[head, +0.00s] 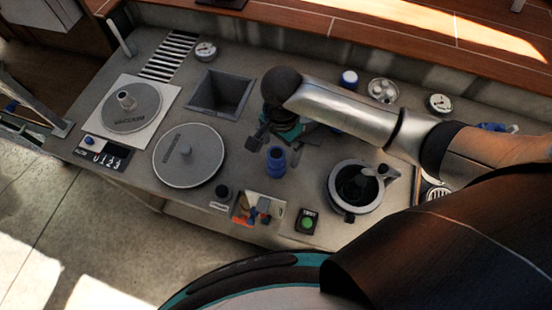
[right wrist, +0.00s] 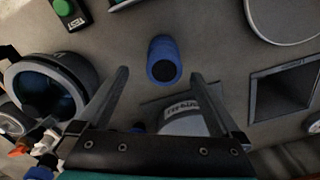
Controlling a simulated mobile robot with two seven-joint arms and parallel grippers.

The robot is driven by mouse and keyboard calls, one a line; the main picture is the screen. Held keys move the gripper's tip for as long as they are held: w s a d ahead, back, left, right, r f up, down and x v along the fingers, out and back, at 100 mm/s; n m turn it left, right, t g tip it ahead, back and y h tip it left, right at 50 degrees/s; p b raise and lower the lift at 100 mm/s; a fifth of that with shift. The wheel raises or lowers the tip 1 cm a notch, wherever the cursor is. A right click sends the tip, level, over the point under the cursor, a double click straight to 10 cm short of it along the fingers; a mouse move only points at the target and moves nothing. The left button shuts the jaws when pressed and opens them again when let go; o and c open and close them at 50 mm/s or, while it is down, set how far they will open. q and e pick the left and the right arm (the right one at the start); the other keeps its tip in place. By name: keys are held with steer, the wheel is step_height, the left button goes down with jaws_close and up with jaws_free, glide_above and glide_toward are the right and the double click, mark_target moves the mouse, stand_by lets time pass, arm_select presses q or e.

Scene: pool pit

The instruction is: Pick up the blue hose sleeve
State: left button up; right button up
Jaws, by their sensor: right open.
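The blue hose sleeve (head: 276,161) stands upright on the grey deck, left of the round grey pot. It also shows in the right wrist view (right wrist: 163,58), with a dark opening in its top. My right gripper (head: 281,141) is open and empty, just behind the sleeve in the head view. In the right wrist view the sleeve lies ahead of the two fingertips, between their lines, and neither finger appears to touch it. My left gripper is not in view.
A round pot (head: 356,187) stands to the right and a round lid (head: 188,156) lies to the left. A square opening (head: 221,92) is behind. A tray of small parts (head: 258,208) and a green button box (head: 306,222) are in front. A labelled grey piece (right wrist: 183,122) sits beneath my fingers.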

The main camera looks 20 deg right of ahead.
mark_target(279, 152)
steer(key=shift+f, duration=1.25)
steer(key=shift+a+f, duration=0.15)
steer(key=shift+f, duration=0.2)
steer(key=f, duration=0.3)
steer(key=f+b, duration=0.1)
steer(key=shift+a+f, duration=0.15)
steer(key=shift+a, duration=0.15)
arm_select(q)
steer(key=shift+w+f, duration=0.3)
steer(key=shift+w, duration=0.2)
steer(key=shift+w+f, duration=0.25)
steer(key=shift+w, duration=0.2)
arm_select(e)
steer(key=c, duration=1.4)
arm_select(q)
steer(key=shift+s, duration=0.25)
